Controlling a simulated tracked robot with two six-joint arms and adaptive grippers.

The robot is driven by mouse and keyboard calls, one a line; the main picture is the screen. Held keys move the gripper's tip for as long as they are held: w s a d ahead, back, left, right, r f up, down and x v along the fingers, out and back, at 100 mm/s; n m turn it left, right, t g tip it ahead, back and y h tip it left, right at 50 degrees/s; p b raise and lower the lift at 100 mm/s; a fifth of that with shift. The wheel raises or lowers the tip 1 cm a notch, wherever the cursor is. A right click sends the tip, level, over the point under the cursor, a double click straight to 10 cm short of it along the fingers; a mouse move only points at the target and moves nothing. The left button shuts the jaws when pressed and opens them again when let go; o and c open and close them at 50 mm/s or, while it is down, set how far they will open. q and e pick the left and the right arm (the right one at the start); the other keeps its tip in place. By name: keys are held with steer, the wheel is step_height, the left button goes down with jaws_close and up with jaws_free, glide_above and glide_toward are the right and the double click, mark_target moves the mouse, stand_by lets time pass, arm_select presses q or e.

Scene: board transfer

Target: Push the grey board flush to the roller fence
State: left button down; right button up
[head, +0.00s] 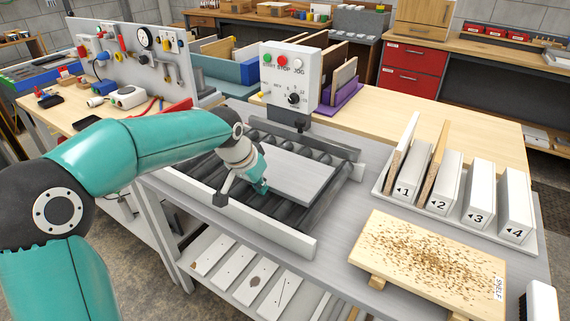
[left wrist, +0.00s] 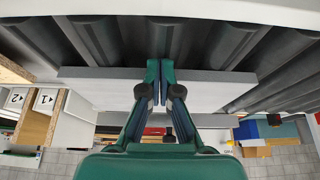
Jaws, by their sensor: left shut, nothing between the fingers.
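The grey board (head: 300,178) lies flat on the dark rollers (head: 285,214). The far rail (head: 335,150), which looks like the roller fence, runs behind it, and a strip of dark rollers shows between them. My left gripper (head: 262,188) is shut and empty, low at the board's near left part. In the left wrist view my gripper (left wrist: 159,68) has its fingers together, overlapping the long edge of the grey board (left wrist: 105,88). I cannot tell if the tips touch it. The fingers hide part of the board. My right gripper is not in view.
A light rail (head: 260,232) bounds the rollers at the front. A control box (head: 291,78) stands behind the rollers. To the right are a rack (head: 455,220) with numbered slots and a wooden shelf board (head: 425,262) covered in brown specks.

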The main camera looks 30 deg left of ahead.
mark_target(272, 177)
arm_select(q)
steer(key=shift+w+d+r+p, duration=0.15)
steer(key=shift+w+p, duration=1)
steer(key=shift+w, duration=0.8)
steer(key=shift+w+d+p, duration=0.1)
steer(key=shift+w+p, duration=1.15)
steer(key=shift+w, duration=0.4)
steer(key=shift+s, duration=0.1)
steer(key=shift+s+b, duration=0.25)
steer(key=shift+b, duration=0.3)
steer(key=shift+s+b, duration=0.5)
steer(key=shift+s, duration=0.4)
step_height(272, 177, up, 7)
steer(key=p, duration=0.5)
steer(key=shift+p, duration=0.3)
